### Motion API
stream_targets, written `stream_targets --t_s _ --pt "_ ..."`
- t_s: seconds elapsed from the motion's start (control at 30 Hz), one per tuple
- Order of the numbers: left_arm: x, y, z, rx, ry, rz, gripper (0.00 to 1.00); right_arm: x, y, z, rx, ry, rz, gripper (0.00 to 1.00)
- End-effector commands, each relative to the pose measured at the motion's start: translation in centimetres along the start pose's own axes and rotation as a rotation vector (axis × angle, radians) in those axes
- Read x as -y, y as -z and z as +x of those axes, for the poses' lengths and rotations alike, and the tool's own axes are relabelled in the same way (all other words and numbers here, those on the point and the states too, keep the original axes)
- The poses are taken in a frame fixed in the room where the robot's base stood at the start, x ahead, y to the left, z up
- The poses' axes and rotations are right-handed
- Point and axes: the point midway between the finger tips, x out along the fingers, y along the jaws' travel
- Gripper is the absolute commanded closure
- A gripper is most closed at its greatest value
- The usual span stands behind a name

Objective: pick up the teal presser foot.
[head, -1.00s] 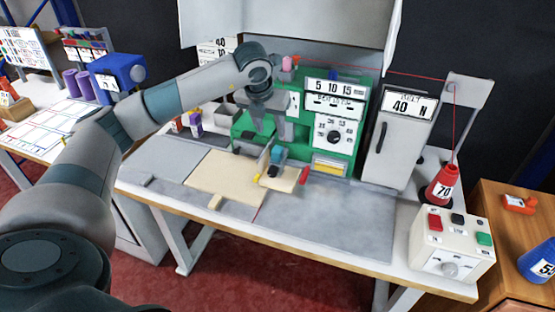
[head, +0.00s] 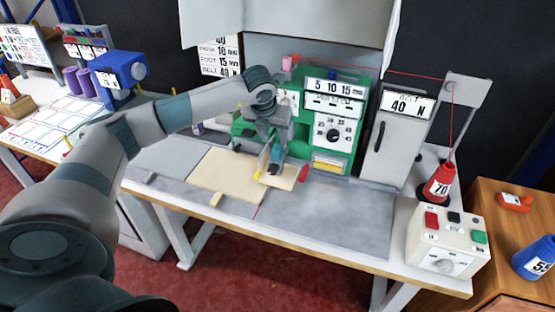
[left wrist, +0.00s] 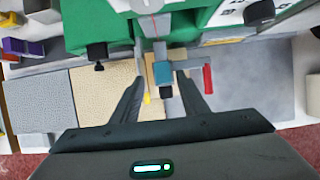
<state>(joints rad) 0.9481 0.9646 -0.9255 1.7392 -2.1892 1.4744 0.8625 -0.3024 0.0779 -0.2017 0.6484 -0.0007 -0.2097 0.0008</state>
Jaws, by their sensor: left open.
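The teal presser foot (head: 276,168) sits at the green sewing machine, above the cream rug piece on the table. In the left wrist view the teal presser foot (left wrist: 162,69) shows as a small teal block with a dark lower end. My left gripper (head: 268,158) is open above it. In the left wrist view the fingers of my left gripper (left wrist: 158,82) stand apart, one on each side of the teal block in the picture; I cannot tell the remaining height. My right gripper is not in view.
The green machine (head: 300,125) stands close behind, with a red-ended lever (head: 303,173) right of the foot. A white control box (head: 445,240) and red thread cone (head: 439,182) stand at the right. The grey tabletop (head: 330,215) in front is clear.

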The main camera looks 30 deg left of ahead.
Motion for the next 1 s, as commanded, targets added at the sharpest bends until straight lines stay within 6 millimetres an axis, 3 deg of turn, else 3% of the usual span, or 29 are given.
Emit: stream_targets --t_s 0.23,0.43,0.93,0.97,1.0 --pt "0.5 0.2 2.2 -0.004 -0.002 0.001 0.59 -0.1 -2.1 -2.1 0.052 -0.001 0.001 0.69" --pt "0.5 0.3 4.4 -0.002 -0.001 0.0 0.59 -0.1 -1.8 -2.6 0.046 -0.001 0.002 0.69" --pt "0.4 0.3 4.7 -0.001 0.0 0.0 0.59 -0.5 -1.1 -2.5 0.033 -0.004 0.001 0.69" --pt "0.4 0.3 4.7 -0.001 0.0 0.0 0.62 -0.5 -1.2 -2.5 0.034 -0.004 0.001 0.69" --pt "0.4 0.3 4.7 -0.001 0.0 0.0 0.71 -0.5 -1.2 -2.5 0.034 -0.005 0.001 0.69"
